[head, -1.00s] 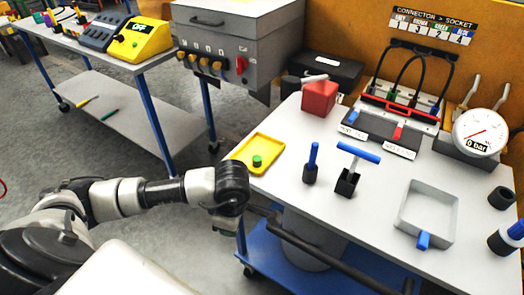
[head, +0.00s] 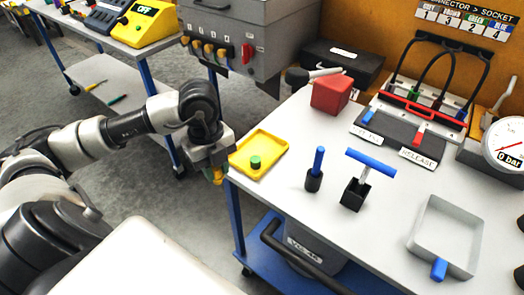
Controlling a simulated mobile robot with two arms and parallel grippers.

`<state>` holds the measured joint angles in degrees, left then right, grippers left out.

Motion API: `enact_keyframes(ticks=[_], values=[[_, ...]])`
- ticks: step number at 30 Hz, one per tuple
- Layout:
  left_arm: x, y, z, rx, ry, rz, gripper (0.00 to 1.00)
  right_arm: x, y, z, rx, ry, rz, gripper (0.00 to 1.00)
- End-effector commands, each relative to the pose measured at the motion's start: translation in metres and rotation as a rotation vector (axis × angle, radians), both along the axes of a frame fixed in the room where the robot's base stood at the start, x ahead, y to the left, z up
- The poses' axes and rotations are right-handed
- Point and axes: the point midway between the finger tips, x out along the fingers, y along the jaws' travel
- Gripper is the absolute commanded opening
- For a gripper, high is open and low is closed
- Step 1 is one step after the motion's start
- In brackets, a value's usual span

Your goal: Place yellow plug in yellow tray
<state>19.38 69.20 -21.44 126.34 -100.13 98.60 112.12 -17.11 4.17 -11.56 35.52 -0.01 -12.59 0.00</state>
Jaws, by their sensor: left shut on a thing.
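The yellow tray (head: 270,144) lies at the left edge of the white table, with a green plug (head: 255,162) standing in it. My left gripper (head: 217,176) points down just left of the tray, beyond the table edge. It is shut on a small yellow plug (head: 218,177), which shows only partly below the fingers. My right gripper is not in view.
A blue-topped peg (head: 317,163), a blue T-handle (head: 370,162), a red block (head: 332,94) and a grey square frame (head: 416,235) stand on the table. A connector panel (head: 418,117) and a pressure gauge (head: 508,146) are behind. Bare tabletop lies right of the tray.

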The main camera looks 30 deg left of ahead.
Motion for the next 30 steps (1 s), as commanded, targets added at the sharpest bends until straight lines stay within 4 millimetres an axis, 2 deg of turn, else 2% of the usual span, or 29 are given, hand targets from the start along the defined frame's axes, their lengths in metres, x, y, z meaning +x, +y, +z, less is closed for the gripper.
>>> enact_keyframes(ticks=[5, 8, 21, 25, 30], values=[[0.007, 0.001, 0.005, -0.004, -0.002, 0.092, 0.05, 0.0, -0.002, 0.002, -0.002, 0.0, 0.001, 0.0], [0.026, -0.002, 0.007, -0.008, -0.003, 0.097, 0.05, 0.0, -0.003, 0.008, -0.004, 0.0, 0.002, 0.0], [0.141, -0.011, 0.006, -0.004, 0.0, 0.095, 0.05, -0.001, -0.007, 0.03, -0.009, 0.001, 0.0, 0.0], [0.165, -0.012, 0.005, -0.002, 0.0, 0.093, 0.05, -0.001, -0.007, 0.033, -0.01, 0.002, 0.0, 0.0], [0.178, -0.013, 0.004, 0.001, 0.0, 0.092, 0.05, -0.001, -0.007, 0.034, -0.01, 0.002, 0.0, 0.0]])
